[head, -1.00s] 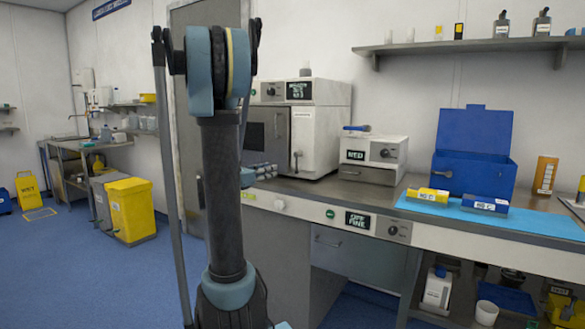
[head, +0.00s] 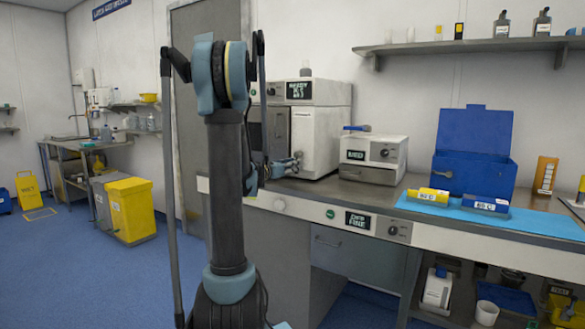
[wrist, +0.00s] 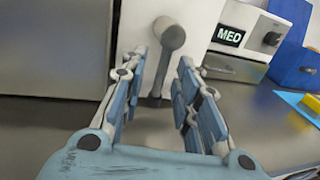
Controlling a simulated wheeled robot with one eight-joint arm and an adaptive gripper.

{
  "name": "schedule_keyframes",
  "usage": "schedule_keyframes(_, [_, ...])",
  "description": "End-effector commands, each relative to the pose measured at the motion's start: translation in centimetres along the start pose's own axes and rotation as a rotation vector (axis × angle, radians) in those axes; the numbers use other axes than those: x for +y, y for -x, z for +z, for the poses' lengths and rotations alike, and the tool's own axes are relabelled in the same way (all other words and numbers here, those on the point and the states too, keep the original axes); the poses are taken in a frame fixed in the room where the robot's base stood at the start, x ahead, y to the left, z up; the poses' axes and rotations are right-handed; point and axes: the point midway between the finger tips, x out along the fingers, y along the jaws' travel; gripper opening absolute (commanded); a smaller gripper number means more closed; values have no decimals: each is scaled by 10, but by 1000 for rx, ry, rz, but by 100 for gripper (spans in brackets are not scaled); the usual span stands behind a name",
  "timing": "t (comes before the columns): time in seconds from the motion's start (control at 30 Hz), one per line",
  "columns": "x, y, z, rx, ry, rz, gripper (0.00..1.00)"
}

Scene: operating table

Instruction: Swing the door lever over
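The door lever (wrist: 166,62) is a grey bar with a rounded top end on the pale front of a white bench-top cabinet (head: 318,135). In the wrist view it hangs nearly upright, leaning slightly, its lower end between and beyond my fingertips. My gripper (wrist: 162,72) is open, one finger on each side of the lever's line. I cannot tell whether either finger touches it. In the head view my gripper (head: 296,162) is at the cabinet front, just above the bench, and covers most of the lever.
A smaller white MED unit (head: 374,152) stands on the bench right of the cabinet. Beyond it are a blue open box (head: 472,165) and a blue mat (head: 545,222) with small packs. The grey bench top (head: 330,190) is clear before the cabinet.

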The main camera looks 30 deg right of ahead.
Motion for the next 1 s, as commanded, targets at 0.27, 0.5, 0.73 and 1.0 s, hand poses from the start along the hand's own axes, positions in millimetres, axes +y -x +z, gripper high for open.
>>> schedule_keyframes(0.27, [-1,-10,0,0,0,-1,29])
schedule_keyframes(0.5, [0,-9,0,0,0,0,13])
schedule_keyframes(0.73, [0,-9,0,0,0,0,0])
schedule_keyframes(1.0, [-8,-17,0,5,-24,-14,0])
